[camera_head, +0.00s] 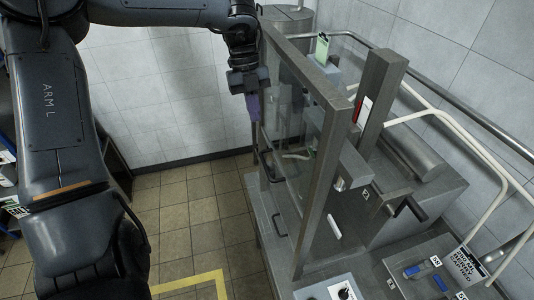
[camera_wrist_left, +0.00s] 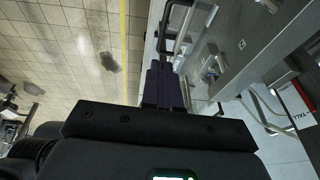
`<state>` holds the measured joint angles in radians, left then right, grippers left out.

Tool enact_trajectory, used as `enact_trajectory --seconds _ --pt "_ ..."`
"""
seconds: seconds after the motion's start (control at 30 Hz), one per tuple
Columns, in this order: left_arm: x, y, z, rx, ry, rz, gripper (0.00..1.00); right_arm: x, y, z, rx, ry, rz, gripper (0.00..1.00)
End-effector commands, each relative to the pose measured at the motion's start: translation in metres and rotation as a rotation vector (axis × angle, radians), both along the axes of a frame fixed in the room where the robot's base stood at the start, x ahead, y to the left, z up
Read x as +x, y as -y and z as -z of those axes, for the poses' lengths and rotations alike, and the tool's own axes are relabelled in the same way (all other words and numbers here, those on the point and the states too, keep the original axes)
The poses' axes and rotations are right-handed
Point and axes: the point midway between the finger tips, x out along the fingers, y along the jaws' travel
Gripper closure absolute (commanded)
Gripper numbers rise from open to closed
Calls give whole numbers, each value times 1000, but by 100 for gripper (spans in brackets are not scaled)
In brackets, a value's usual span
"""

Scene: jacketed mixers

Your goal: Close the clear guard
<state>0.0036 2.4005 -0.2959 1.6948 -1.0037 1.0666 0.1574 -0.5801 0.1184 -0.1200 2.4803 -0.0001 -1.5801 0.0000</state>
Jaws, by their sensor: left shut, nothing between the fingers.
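The clear guard (camera_head: 322,185) is a see-through panel in a grey metal frame. It stands upright in front of the mixer at the middle of the head view. A dark bar handle (camera_head: 266,165) shows at its left side; a dark handle also shows just beyond my fingertips in the left wrist view (camera_wrist_left: 177,42). My left gripper (camera_head: 254,116) is shut and empty, fingers down beside the guard's left edge. Its dark purple fingers lie together in the left wrist view (camera_wrist_left: 165,70). I cannot tell whether they touch the guard. My right gripper is out of view.
A grey post (camera_head: 376,100) with a red and white label stands right of the guard. Pale pipes (camera_head: 450,130) run along the wall. The tiled floor (camera_head: 195,210) at left is clear, with a yellow line.

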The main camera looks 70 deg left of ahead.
Motion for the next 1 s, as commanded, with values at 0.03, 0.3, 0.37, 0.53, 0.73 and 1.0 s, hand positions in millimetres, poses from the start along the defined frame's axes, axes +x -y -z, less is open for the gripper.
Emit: enact_trajectory --seconds 0.03,0.3,0.37,0.53,0.73,1.0 --pt "-1 1 1 -4 -4 -1 100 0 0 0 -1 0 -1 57" --pt "-1 12 32 -9 -6 2 100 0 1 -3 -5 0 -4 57" --pt "-1 16 43 -9 -5 3 100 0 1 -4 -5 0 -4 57" --pt "0 25 73 -8 -6 1 100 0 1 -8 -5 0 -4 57" --pt "3 31 104 -6 -6 -1 100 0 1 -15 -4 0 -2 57" --pt "8 31 127 -5 -3 -1 100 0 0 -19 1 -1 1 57"
